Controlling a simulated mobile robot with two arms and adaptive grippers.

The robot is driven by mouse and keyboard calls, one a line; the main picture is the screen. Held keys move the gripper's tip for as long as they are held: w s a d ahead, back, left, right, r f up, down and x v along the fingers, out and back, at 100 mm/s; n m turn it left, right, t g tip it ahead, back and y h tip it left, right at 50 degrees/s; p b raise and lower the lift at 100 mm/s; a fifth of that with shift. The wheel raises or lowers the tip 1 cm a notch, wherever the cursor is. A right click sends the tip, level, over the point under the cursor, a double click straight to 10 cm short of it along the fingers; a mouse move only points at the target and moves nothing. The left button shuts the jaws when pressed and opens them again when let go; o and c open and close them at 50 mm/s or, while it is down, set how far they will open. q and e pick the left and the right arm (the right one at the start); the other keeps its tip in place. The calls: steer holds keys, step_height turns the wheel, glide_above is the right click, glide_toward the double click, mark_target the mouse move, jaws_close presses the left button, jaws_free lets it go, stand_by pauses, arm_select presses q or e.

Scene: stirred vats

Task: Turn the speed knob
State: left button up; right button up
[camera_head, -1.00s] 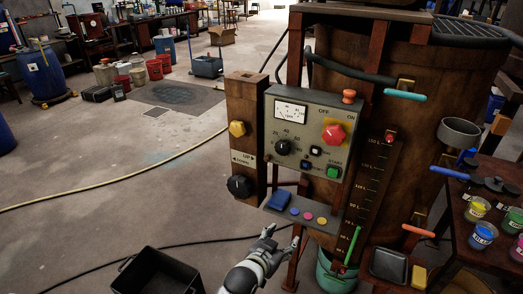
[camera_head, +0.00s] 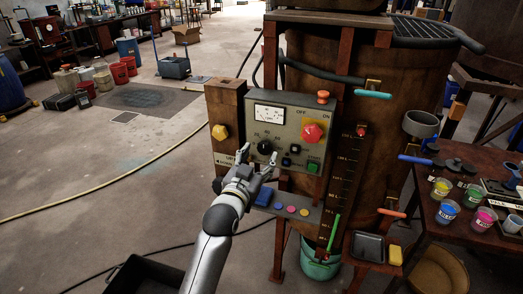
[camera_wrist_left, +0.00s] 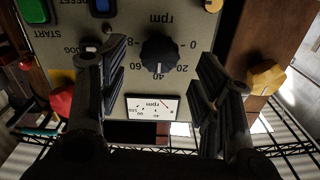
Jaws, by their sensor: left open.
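The speed knob (camera_head: 264,147) is a black dial with a number scale on the grey control panel (camera_head: 232,127), below a white rpm meter (camera_head: 269,112). My left gripper (camera_head: 246,171) is open just below and in front of the panel, its fingers spread under the knob. In the left wrist view the knob (camera_wrist_left: 158,54) shows upside down between the two open fingers (camera_wrist_left: 160,85), with nothing held. I cannot tell whether either finger touches the panel. My right gripper is not in view.
A yellow knob (camera_head: 220,132) is on the post at left.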

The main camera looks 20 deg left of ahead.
mark_target(264, 150)
arm_select(q)
steer(key=shift+w, duration=1.6)
steer(key=shift+c, duration=0.2)
steer(key=c, duration=1)
